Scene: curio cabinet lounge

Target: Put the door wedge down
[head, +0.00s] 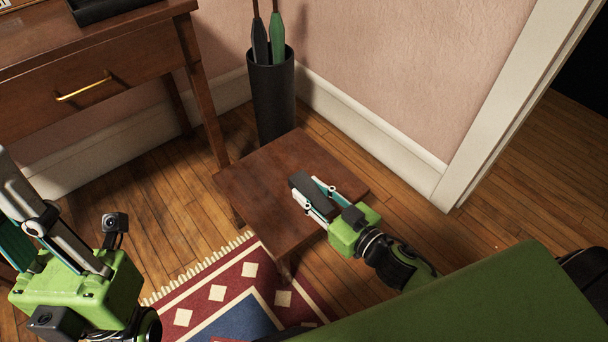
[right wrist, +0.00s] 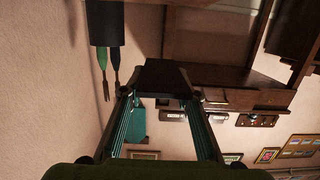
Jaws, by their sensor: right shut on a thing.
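The door wedge (head: 303,183) is a dark grey block. My right gripper (head: 314,193) is shut on it, with one finger on each side. In the head view the wedge appears over the top of a small brown wooden stool (head: 262,163); I cannot tell whether it touches the wood. In the right wrist view the wedge (right wrist: 165,76) shows dark between the fingertips. My left gripper (head: 48,235) is at the left edge of the head view, away from the stool, with its fingertips cut off.
A wooden desk (head: 95,70) with a brass handle is at upper left. A red and blue rug (head: 215,292) lies in front. Much of the stool top is bare.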

